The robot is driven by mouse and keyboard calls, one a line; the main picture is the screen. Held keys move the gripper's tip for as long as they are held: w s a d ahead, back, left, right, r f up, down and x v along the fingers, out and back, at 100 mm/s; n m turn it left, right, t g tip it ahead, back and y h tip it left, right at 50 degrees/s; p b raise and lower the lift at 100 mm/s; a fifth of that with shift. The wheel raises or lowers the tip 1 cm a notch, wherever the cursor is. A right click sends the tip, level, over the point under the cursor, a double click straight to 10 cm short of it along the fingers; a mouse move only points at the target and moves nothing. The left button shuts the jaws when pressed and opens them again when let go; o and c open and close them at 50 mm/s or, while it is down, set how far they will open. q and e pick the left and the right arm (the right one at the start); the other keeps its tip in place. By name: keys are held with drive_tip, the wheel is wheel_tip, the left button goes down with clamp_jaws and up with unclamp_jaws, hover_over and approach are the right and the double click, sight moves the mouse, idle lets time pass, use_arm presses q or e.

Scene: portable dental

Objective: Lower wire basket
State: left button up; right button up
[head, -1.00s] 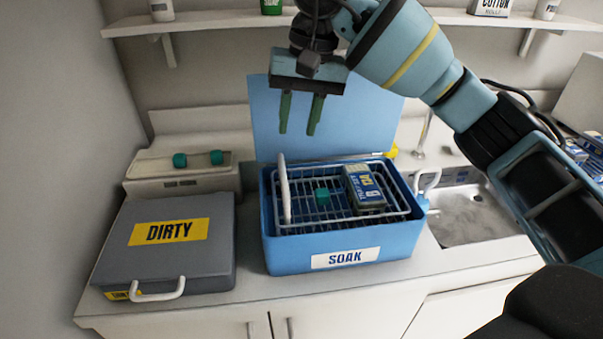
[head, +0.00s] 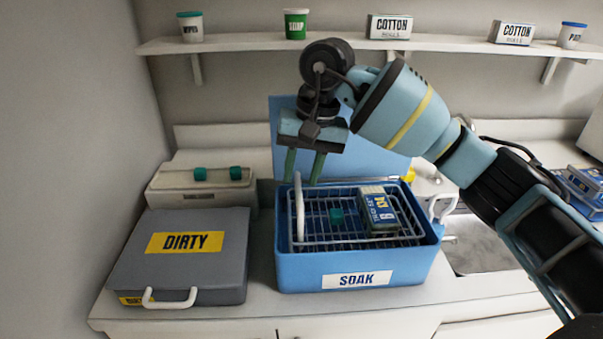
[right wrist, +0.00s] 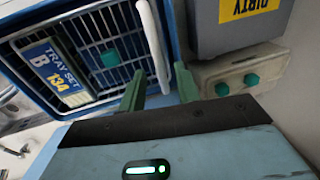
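The wire basket (head: 345,243) sits inside the blue SOAK tub (head: 300,275), its rim close to the tub's rim. A dark box labelled TRAY SET (head: 378,208) and a small teal piece (head: 336,215) are in it. Its white left handle (head: 299,215) stands upright; a second white handle (head: 443,207) is at the right. My right gripper (head: 301,179) points down with its fingers apart at the top of the left handle. In the right wrist view the handle (right wrist: 153,45) appears between the green fingers (right wrist: 160,88); contact cannot be told. My left gripper is not in view.
The tub's blue lid (head: 345,140) stands open behind it. A grey DIRTY case (head: 180,270) lies to the left, with a beige unit with teal knobs (head: 200,198) behind it. A sink (head: 475,245) is at the right. A shelf (head: 250,43) runs above.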

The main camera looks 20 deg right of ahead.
drive_tip(key=shift+a+f, duration=0.15)
drive_tip(key=shift+f, duration=0.35)
clamp_jaws()
drive_tip(key=shift+f, duration=0.1)
